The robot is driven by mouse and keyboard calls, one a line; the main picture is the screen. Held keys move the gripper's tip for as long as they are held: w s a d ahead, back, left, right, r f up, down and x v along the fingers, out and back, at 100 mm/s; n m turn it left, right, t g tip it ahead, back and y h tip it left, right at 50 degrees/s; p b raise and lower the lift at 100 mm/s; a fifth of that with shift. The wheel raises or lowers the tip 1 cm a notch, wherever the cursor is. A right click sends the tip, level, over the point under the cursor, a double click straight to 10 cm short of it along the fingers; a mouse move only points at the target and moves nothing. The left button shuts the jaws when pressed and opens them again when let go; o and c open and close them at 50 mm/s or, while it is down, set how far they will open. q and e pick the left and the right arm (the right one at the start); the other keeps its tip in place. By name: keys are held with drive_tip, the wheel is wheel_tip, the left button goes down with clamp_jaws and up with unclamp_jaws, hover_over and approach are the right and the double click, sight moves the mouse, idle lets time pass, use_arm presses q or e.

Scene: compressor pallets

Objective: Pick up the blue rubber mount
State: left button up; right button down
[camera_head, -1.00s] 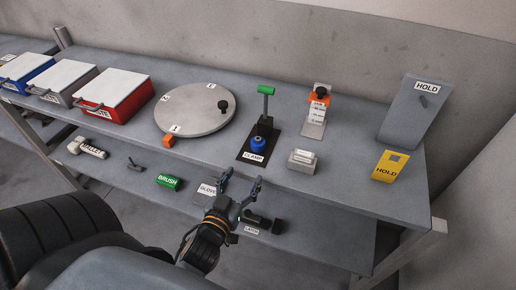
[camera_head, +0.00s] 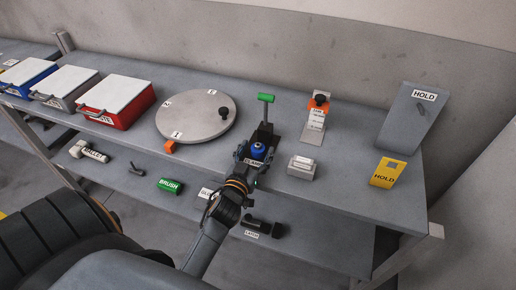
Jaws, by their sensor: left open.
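The blue rubber mount (camera_head: 258,149) sits on the dark clamp base (camera_head: 266,130) with the CLAMP label, on the grey bench top. A green-handled lever (camera_head: 266,98) rises behind it. My left gripper (camera_head: 257,155) is open at the mount, its fingers around or just in front of it. I cannot tell whether they touch it. The gripper and wrist hide part of the base's front. My right gripper is not in view.
A round turntable (camera_head: 195,117) with an orange block (camera_head: 170,147) is to the left. A small grey block (camera_head: 301,167) and an orange-topped stand (camera_head: 316,112) are to the right. Red, grey and blue bins stand far left. A lower shelf holds a green brush block (camera_head: 170,186).

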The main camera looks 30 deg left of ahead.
use_arm(q)
drive_tip(key=shift+x, duration=0.95)
drive_tip(key=shift+s, duration=0.1)
drive_tip(key=shift+c, duration=0.4)
drive_tip(key=c, duration=1.2)
drive_tip(key=shift+r, duration=0.15)
